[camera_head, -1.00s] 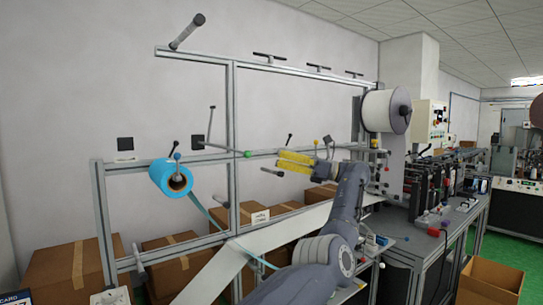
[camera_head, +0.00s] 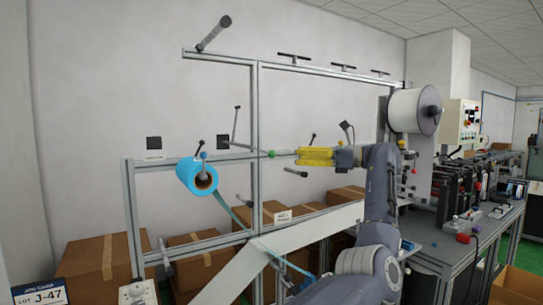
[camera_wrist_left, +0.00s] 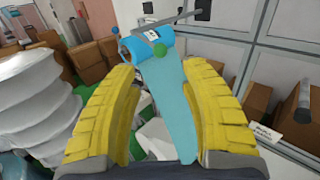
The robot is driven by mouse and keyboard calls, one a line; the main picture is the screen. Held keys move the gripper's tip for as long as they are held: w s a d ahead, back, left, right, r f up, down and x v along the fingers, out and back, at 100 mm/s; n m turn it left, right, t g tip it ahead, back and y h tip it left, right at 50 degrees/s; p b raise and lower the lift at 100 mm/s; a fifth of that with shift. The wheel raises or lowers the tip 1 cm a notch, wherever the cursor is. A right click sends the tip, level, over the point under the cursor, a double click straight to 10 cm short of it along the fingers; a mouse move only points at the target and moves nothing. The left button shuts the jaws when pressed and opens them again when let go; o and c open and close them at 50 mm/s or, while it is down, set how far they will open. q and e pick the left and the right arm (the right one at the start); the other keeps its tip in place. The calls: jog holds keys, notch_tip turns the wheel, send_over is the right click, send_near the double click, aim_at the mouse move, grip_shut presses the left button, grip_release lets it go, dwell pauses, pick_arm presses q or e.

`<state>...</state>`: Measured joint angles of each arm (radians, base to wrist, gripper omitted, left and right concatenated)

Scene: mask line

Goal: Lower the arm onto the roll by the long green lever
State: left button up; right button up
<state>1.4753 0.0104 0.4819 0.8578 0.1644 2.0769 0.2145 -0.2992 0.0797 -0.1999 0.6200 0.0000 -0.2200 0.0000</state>
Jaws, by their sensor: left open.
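The blue roll (camera_head: 198,177) sits on a spindle on the left of the metal frame; it also shows at the top of the left wrist view (camera_wrist_left: 148,42). A long thin lever ends in a green knob (camera_head: 271,154), to the right of the roll and above it in the head view. My left gripper (camera_head: 301,156) has yellow fingers that point left at the knob, a short gap away. In the left wrist view the fingers are open and empty, and the green knob (camera_wrist_left: 159,52) shows beyond and between their tips. My right gripper is out of view.
A blue strip runs from the roll to a wide white web (camera_head: 275,243) below. A large white reel (camera_head: 414,110) stands right of my arm. Metal frame posts (camera_head: 256,130) and small rods lie around the lever. Cardboard boxes (camera_head: 88,268) line the wall.

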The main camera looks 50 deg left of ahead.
aim_at(271, 155)
pick_arm(q)
jog(key=x, duration=0.9)
jog(key=shift+s+a, duration=0.2)
jog(key=shift+a, duration=0.1)
jog(key=shift+c, duration=0.2)
grip_shut()
jog(key=shift+f, duration=0.1)
